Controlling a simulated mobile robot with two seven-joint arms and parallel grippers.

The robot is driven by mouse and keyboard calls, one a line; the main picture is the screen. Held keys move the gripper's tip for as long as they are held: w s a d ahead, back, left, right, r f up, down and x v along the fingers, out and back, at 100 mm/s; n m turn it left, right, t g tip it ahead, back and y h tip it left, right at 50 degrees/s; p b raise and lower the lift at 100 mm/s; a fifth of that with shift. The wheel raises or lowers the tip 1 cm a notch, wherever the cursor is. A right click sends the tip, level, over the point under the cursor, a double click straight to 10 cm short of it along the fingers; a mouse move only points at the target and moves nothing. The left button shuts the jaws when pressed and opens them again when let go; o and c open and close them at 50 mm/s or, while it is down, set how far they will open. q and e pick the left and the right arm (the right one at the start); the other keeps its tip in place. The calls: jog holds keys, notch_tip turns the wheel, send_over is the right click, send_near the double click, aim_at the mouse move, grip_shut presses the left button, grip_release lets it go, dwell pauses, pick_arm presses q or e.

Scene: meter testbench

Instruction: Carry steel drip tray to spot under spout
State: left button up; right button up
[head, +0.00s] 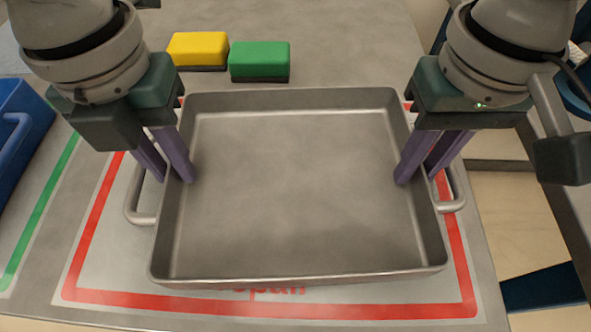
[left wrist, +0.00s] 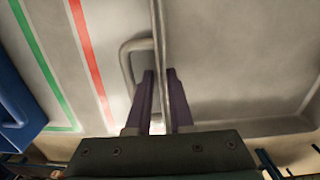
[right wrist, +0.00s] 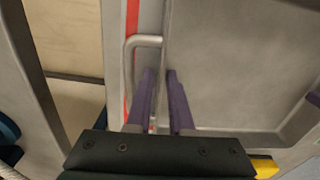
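The steel drip tray (head: 300,185) is a wide, shallow, empty grey pan with a bent handle at each side. It lies level over a red-bordered marked area. My left gripper (head: 175,180) is shut on the tray's left wall, one finger inside and one outside; the left wrist view shows the wall between the fingers (left wrist: 160,80). My right gripper (head: 415,180) is shut on the right wall in the same way, as the right wrist view shows (right wrist: 160,78). I cannot tell whether the tray touches the surface. No spout is in view.
A yellow sponge (head: 198,49) and a green sponge (head: 260,60) lie just behind the tray. A blue bin (head: 22,135) stands at the left edge. A green line (head: 40,215) runs between bin and tray. The bench edge is close on the right.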

pick_arm(q)
jog(key=shift+f, duration=0.15)
pick_arm(e)
jog(key=shift+f, duration=0.15)
pick_arm(q)
grip_shut()
pick_arm(e)
grip_shut()
dwell(1.0)
